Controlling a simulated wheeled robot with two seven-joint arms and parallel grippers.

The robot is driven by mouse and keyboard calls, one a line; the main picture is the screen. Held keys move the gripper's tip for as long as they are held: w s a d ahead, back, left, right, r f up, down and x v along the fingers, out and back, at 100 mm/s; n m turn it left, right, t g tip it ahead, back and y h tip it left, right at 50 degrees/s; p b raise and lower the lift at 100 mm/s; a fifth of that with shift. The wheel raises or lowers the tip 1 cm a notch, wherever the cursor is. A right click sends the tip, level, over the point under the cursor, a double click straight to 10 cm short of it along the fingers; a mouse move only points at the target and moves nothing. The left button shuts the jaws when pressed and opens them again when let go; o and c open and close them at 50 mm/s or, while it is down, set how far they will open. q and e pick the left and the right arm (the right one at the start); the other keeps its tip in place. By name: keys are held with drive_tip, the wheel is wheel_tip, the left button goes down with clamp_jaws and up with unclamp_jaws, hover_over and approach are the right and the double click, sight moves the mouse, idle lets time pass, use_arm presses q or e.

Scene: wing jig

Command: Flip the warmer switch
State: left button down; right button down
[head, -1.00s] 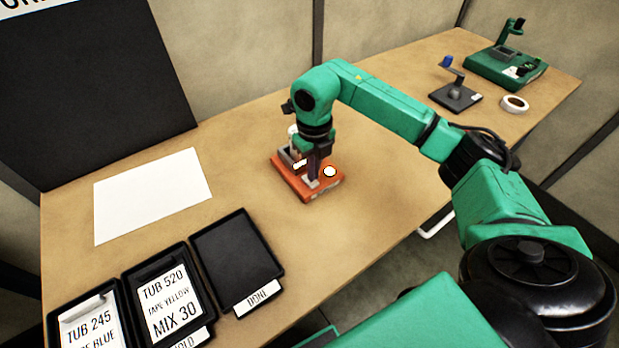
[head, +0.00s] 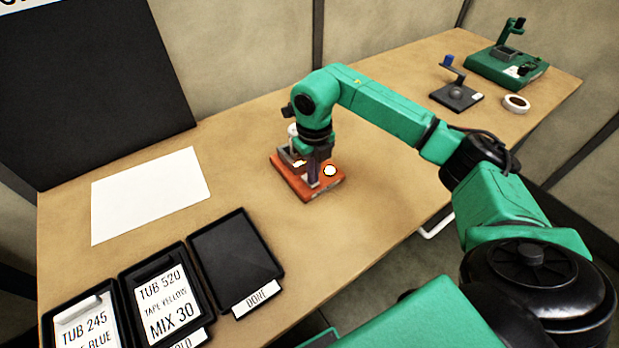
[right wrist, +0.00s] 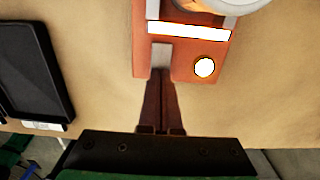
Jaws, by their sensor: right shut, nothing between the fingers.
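The warmer is an orange box (head: 330,187) on the table under my right gripper (head: 314,184). It also shows at the top of the right wrist view (right wrist: 218,47). A small pale grey switch piece (right wrist: 161,53) sits on its top face, beside a bright round white lamp or button (right wrist: 204,67). My right gripper (right wrist: 160,72) is shut and empty, with its dark fingertips at the near end of the switch piece. I cannot tell whether they touch it, or which way the switch is set. My left gripper is not in view.
A black tray marked DONE (head: 236,262) and two trays with labelled cards stand at the front left. A white sheet (head: 150,195) lies behind them. A tape roll (head: 516,104), a small dark stand (head: 455,97) and a green device (head: 505,68) stand at the far right.

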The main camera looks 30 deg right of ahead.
drive_tip(key=shift+f, duration=0.2)
wheel_tip(320, 180, up, 7)
drive_tip(key=p, duration=0.5)
drive_tip(key=shift+r, duration=0.1)
idle(0.5)
